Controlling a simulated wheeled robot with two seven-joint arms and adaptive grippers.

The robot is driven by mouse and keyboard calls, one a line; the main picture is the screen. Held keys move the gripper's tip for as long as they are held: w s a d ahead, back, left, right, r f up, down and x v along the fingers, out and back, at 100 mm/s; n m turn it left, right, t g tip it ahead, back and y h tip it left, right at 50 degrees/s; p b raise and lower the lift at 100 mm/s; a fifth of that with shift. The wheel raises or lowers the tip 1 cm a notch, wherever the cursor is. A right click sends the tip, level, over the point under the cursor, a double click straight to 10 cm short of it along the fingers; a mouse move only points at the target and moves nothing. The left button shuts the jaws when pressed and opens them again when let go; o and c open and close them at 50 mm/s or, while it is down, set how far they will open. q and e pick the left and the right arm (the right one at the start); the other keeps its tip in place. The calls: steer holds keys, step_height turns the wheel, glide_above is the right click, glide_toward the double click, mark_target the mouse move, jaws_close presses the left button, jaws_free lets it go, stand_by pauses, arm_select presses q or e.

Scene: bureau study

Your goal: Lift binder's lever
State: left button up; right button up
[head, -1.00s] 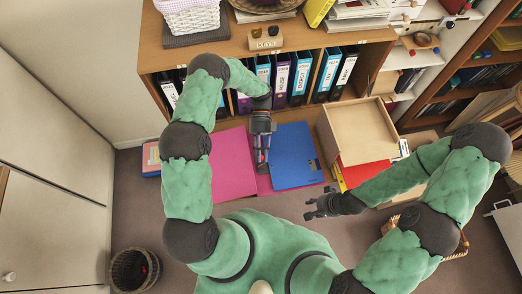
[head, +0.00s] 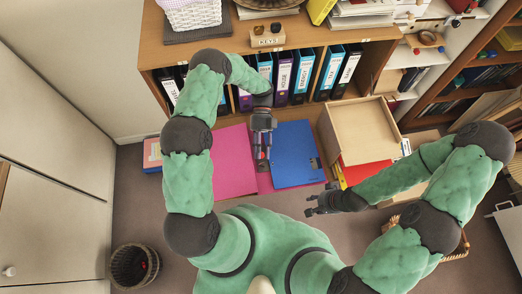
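A binder lies open below the shelf, with a pink panel (head: 233,165) on the left and a pink strip running beside and under a blue folder or sheet (head: 294,158) on the right. Its lever is not distinguishable; my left gripper covers the middle strip. My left gripper (head: 262,162) points down the picture over that strip, between the pink and blue areas. Its fingers are too small to tell whether they are open or whether they touch anything. My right gripper (head: 309,204) is open and empty, below and right of the blue piece.
A wooden shelf (head: 222,52) with several upright binders (head: 303,75) stands behind. An open wooden box (head: 362,130) and a red folder (head: 367,174) are at right. A wicker basket (head: 127,268) stands on the floor at lower left, with bare floor around it.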

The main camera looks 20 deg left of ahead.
arm_select(q)
step_height(320, 180, up, 10)
stand_by(0.5)
steer(key=shift+s+f, duration=0.1)
stand_by(0.4)
